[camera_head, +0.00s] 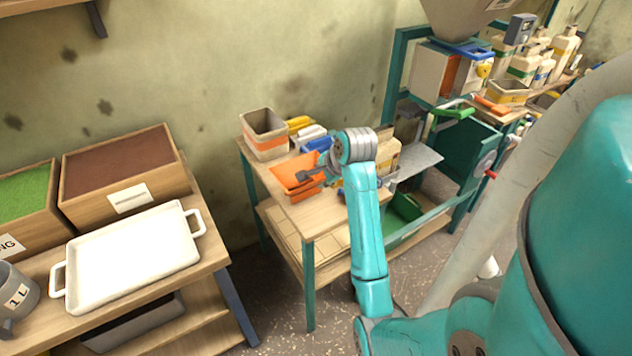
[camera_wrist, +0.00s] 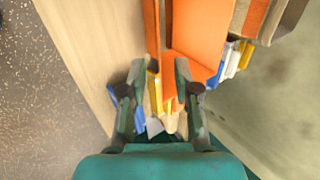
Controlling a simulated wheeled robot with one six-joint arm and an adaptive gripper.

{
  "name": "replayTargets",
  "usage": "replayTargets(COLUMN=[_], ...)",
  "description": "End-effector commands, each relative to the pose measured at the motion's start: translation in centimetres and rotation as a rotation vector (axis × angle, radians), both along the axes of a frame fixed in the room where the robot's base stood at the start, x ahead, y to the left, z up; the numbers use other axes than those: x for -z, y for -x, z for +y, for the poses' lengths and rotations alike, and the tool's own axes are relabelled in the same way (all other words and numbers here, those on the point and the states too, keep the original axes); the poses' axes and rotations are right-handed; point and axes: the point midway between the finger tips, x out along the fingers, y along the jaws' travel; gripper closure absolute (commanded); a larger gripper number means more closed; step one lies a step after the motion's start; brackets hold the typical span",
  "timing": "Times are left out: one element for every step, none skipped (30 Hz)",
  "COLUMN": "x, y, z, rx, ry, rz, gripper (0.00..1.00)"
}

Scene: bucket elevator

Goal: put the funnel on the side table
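I cannot clearly make out a funnel in either view. The small wooden side table (camera_head: 318,217) with teal legs stands near the middle of the head view. My gripper (camera_head: 308,174) is low over it, beside an orange open container (camera_head: 292,172). In the wrist view my gripper (camera_wrist: 160,76) has its fingers apart. The edge of the orange container (camera_wrist: 200,40) and a narrow yellow piece (camera_wrist: 154,88) show between or below the fingers. I cannot tell whether the fingers touch them. Small white and yellow pieces near the palm are partly hidden.
A beige bin with an orange band (camera_head: 265,133) and yellow, white and blue items crowd the table's back. A bench at left holds a white tray (camera_head: 135,255) and a soil box (camera_head: 120,170). The bucket elevator (camera_head: 468,150) stands at right. The wall is close behind.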

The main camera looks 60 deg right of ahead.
Motion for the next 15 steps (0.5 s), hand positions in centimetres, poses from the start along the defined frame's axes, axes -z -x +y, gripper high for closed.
replayTargets(x=[-0.8, -1.2, -1.7, -2.0, -2.4, -2.7, -2.9, -3.1, -3.3, -3.4, -3.5, -3.6, -3.6, -3.6, -3.5], y=[0.4, 0.7, 1.0, 1.1, 1.3, 1.5, 1.6, 1.7, 1.9, 1.9, 2.0, 2.0, 2.1, 2.1, 2.0], z=[0.2, 0.4, 0.6, 0.7, 0.8, 0.9, 1.0, 1.1, 1.2, 1.2, 1.2, 1.3, 1.3, 1.3, 1.4], rx=[0.001, 0.001, 0.001, 0.001, 0.000, -0.001, -0.001, -0.001, -0.001, -0.001, -0.001, -0.001, -0.001, -0.001, -0.004], ry=[0.002, 0.003, 0.001, 0.002, 0.002, 0.002, 0.002, 0.001, 0.001, 0.001, 0.001, 0.000, 0.000, 0.000, 0.001], rz=[-0.001, -0.002, 0.000, -0.001, -0.001, -0.001, -0.001, -0.001, -0.001, -0.001, -0.001, 0.000, 0.000, 0.000, 0.001], gripper=[0.69, 0.69, 0.69, 0.69, 0.69, 0.69, 0.69, 0.69, 0.69, 0.69, 0.69, 0.69, 0.69, 0.69, 0.69])
